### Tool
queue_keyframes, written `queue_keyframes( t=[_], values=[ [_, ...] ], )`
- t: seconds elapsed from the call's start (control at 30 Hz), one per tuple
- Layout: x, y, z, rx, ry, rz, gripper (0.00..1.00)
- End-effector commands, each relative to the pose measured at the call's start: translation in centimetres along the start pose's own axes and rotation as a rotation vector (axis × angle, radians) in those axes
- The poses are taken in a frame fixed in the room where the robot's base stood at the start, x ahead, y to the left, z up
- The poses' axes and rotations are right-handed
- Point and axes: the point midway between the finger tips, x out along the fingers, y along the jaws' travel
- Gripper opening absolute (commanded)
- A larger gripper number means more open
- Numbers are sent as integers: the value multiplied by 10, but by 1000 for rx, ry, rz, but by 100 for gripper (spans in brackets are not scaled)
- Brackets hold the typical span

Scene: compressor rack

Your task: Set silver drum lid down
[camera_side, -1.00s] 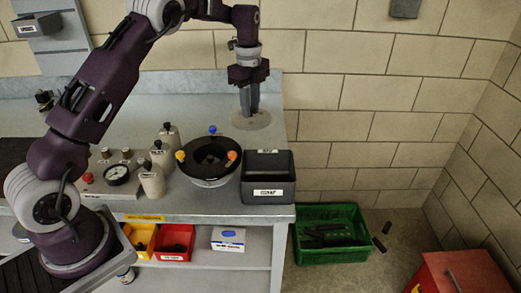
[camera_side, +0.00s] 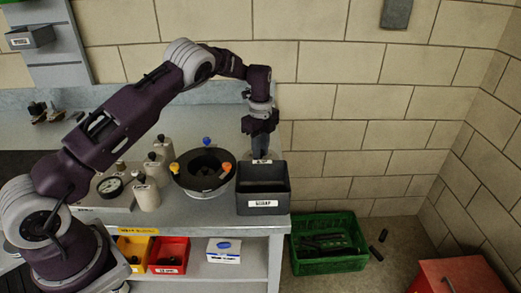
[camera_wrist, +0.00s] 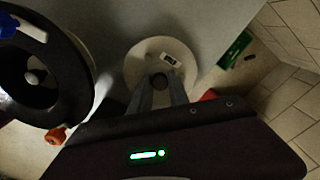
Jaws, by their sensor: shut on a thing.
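The silver drum lid (camera_wrist: 132,68) shows in the wrist view as a pale round disc with a dark central knob and a small label. My gripper (camera_wrist: 162,90) is shut on its knob. In the side view my gripper (camera_side: 263,154) points down just behind the black scrap bin (camera_side: 263,203), which hides the lid. I cannot tell whether the lid touches the bench. The dark round drum (camera_side: 187,180), with blue, yellow and orange knobs, stands left of the bin. It also shows at the left of the wrist view (camera_wrist: 75,90).
The grey bench (camera_side: 225,226) ends just right of the bin. A green crate (camera_side: 328,263) and a red box (camera_side: 465,275) stand beyond it on the floor. Several pale bottles (camera_side: 147,195) and a gauge panel are left of the drum. The bench behind the drum is clear.

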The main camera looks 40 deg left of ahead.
Motion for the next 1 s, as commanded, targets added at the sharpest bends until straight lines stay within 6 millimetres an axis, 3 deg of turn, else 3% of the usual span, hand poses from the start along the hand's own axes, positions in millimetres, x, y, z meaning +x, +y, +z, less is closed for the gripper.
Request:
queue_keyframes(
  t=[0.07, 0.1, 0.2, 0.57, 0.9, 1.0],
  values=[
    [2, 0, 0, 0, 0, 0, 0],
    [2, 0, 0, 0, 0, 0, 28],
    [2, 0, 0, 0, 0, 0, 43],
    [-6, -1, 0, 0, 0, -2, 43],
    [-93, -1, 1, 0, -1, -5, 43],
    [-110, -1, 0, 0, 0, -4, 43]
  ],
)
